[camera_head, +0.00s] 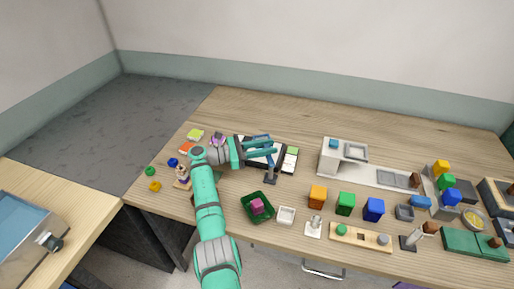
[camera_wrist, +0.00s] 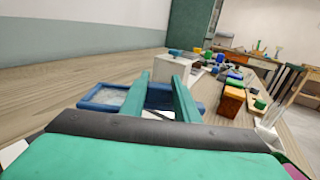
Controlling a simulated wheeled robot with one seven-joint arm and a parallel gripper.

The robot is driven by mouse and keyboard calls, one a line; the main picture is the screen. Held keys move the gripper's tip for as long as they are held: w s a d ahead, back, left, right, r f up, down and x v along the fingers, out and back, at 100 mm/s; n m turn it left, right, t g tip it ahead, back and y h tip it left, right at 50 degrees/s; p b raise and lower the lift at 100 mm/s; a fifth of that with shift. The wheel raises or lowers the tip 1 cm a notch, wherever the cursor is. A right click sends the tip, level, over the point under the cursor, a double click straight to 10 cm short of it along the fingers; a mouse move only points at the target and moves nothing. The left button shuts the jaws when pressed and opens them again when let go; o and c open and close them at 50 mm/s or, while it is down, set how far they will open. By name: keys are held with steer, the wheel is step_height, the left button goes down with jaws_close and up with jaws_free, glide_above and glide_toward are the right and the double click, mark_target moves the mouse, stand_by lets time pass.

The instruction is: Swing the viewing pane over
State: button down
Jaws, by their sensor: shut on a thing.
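My gripper (camera_head: 272,153) reaches in from the left, over a dark tray (camera_head: 286,171). In the wrist view its two teal fingers (camera_wrist: 160,92) are a little apart and shut on the pane. The exact grip point is hidden. A blue-grey post on a small foot (camera_head: 270,180) stands just below my fingers.
A green box (camera_head: 248,212) with a magenta cube stands nearer, beside a small white dish (camera_head: 286,215). Orange (camera_head: 317,196), green (camera_head: 345,203) and blue (camera_head: 373,209) blocks stand to the right. A white stand (camera_head: 328,158) is right of the tray. The table behind is clear.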

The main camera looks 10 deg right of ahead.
steer(key=shift+d, duration=0.2)
stand_by(0.3)
steer(key=c, duration=1.4)
jaws_free()
steer(key=shift+o, duration=0.2)
step_height(320, 180, up, 3)
steer(key=shift+a+r, duration=0.1)
steer(key=shift+r, duration=0.1)
steer(key=s+a+r, duration=0.2)
steer(key=s+r, duration=0.7)
steer(key=s, duration=0.4)
steer(key=shift+s+a+r, duration=0.2)
steer(key=shift+s+r, duration=0.1)
steer(key=shift+s, duration=0.05)
